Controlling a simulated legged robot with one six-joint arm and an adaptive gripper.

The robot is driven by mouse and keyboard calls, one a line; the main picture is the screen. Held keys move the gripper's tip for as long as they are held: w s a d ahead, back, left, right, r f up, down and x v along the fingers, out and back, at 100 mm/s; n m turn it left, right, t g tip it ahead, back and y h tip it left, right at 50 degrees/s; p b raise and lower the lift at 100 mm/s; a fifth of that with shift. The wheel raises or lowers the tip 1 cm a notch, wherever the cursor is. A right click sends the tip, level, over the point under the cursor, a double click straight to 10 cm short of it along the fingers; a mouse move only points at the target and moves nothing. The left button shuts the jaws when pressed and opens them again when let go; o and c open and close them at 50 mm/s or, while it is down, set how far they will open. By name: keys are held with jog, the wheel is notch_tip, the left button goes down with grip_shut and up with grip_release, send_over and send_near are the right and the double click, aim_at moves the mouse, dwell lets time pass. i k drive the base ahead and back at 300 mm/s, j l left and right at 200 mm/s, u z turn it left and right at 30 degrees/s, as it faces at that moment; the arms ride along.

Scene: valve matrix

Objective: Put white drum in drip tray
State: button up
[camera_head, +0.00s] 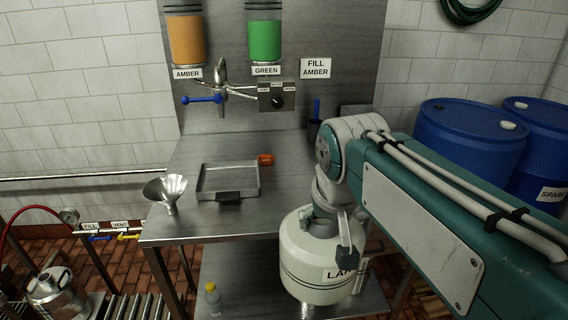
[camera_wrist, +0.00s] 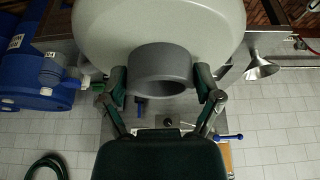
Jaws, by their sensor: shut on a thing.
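The white drum (camera_head: 312,262) hangs at the front right of the steel bench, with dark bands and a partly hidden label. It fills the top of the wrist view (camera_wrist: 160,22). My gripper (camera_wrist: 160,82) is shut on the drum's grey neck, one finger on each side. In the head view my gripper (camera_head: 335,228) shows above the drum, partly hidden by my wrist. The drip tray (camera_head: 228,178) is a shallow, empty metal tray on the bench top, left of and beyond the drum.
A metal funnel (camera_head: 167,190) stands left of the tray, and a small orange object (camera_head: 266,159) lies at its back right corner. A tap with a blue lever (camera_head: 202,99) is behind. Blue barrels (camera_head: 468,135) stand at the right. A small bottle (camera_head: 212,298) is below.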

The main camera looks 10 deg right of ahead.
aim_at(235, 179)
jog(key=i, duration=1.1)
